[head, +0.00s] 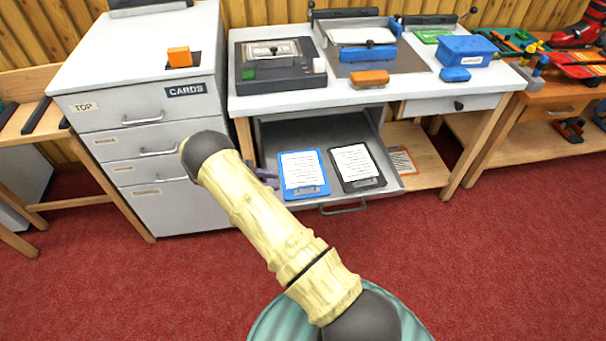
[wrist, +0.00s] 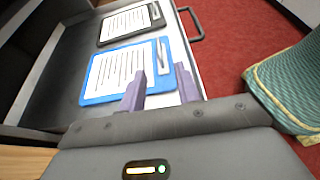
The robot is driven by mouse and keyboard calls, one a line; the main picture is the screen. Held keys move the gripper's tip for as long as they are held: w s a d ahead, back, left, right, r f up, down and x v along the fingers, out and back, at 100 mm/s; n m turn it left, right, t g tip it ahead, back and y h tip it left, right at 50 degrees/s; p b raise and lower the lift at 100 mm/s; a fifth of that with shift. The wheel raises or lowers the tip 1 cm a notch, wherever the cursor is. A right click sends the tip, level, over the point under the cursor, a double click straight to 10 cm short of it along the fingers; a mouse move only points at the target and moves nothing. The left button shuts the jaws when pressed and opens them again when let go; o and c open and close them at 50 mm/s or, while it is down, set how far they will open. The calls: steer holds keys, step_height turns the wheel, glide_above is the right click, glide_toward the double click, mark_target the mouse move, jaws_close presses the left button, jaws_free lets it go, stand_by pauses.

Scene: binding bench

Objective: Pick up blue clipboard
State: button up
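The blue clipboard (head: 323,189) holds a white printed sheet and lies flat in the open drawer under the bench. In the wrist view the blue clipboard (wrist: 88,98) lies just ahead of my gripper (wrist: 160,86). The two purple fingers are spread apart, with the clipboard's near edge and part of its clip side showing between and beyond them. I cannot tell whether the fingers touch it.
A black clipboard (head: 375,183) lies right of the blue one in the open drawer (head: 393,172). The drawer's walls stand close around both. A white cabinet (head: 200,215) stands left. The bench top (head: 237,105) overhangs the drawer's back. Red carpet in front is clear.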

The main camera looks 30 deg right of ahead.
mark_target(306, 185)
steer(key=x, duration=0.9)
steer(key=shift+d+f, duration=0.1)
steer(key=shift+d, duration=0.1)
steer(key=x, duration=0.5)
steer(key=shift+w+d+f, duration=0.1)
steer(key=shift+f, duration=0.05)
steer(key=shift+c, duration=0.2)
jaws_close()
